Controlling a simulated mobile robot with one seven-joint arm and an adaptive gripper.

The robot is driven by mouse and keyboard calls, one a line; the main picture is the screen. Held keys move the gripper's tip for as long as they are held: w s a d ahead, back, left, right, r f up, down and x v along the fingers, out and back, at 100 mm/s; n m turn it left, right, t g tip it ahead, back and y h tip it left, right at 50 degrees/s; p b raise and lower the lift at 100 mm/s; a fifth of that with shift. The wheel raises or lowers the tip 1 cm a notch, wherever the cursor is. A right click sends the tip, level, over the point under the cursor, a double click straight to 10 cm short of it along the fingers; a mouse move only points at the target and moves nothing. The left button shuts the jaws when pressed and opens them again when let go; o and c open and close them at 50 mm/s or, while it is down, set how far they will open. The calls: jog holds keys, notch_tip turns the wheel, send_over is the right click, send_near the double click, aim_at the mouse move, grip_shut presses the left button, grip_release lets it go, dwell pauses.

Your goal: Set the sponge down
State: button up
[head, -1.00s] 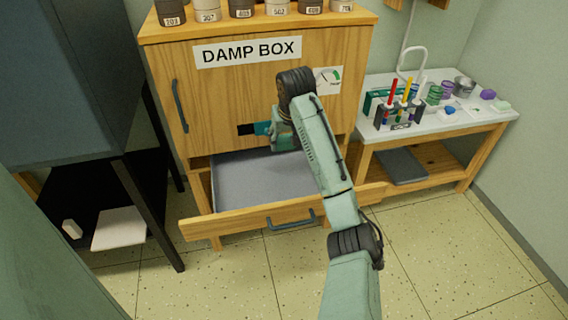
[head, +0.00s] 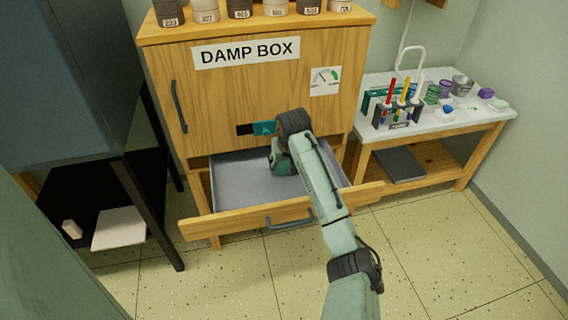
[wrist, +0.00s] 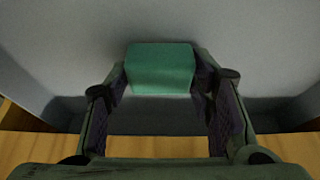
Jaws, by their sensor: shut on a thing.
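The sponge (wrist: 160,68) is a teal-green block in the wrist view, between my fingertips. My gripper (wrist: 162,78) is shut on it, one finger at each side. In the head view my gripper (head: 283,165) points down into the open drawer (head: 235,222) of the damp box, toward the right half of its grey inside. There the sponge is hidden by my arm and gripper. The drawer's grey floor (wrist: 60,45) lies beneath the sponge in the wrist view. I cannot tell whether the sponge touches it.
The wooden damp box (head: 225,95) stands behind the drawer, with several jars on top and a teal piece (head: 264,128) at a dark slot in its front. The visible drawer floor looks empty.

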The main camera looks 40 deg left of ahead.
jog(key=o, duration=1)
